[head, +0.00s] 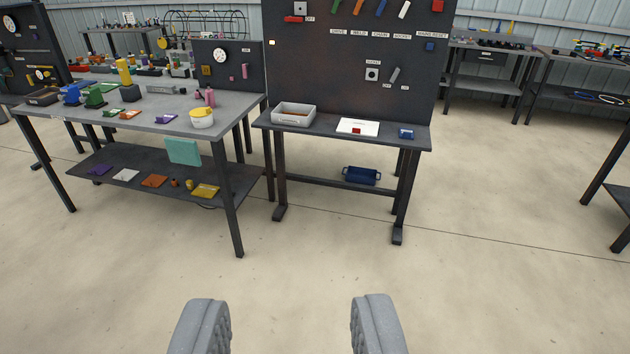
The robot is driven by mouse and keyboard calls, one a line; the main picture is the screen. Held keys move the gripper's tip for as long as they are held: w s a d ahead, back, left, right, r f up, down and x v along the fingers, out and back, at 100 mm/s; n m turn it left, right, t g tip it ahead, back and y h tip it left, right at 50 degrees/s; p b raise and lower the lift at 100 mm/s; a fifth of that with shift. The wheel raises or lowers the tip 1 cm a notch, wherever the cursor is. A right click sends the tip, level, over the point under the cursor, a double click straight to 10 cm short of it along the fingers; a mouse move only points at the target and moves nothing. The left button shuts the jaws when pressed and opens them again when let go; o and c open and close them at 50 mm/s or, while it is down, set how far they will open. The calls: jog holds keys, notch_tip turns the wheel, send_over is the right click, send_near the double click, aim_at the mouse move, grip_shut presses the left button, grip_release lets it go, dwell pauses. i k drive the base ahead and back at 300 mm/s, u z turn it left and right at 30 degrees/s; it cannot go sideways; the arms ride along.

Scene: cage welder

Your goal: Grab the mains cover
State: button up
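My gripper (288,312) is open and empty at the bottom of the head view, its two grey fingers wide apart over bare floor. The bench with the dark upright panel (330,75) stands well ahead of it. Labels too small to read surely run along the panel's upper part, with coloured handles above them. A small blue part (429,46) is on the panel at the right, and a grey socket-like box (372,74) sits lower, beside a grey lever (394,74). I cannot tell which part is the mains cover.
The panel bench's shelf holds a grey tray (293,113), a white sheet (350,127) and a blue block (406,134). A blue bin (361,175) sits below. A cluttered table (160,131) stands left. The floor (300,260) between is clear.

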aim_at(369, 129)
jog(key=z, duration=0.1)
jog(key=i, duration=1.35)
jog(key=z, duration=0.35)
jog(key=i, duration=1.3)
jog(key=z, duration=0.4)
jog(key=i, duration=1.25)
jog(key=z, duration=0.2)
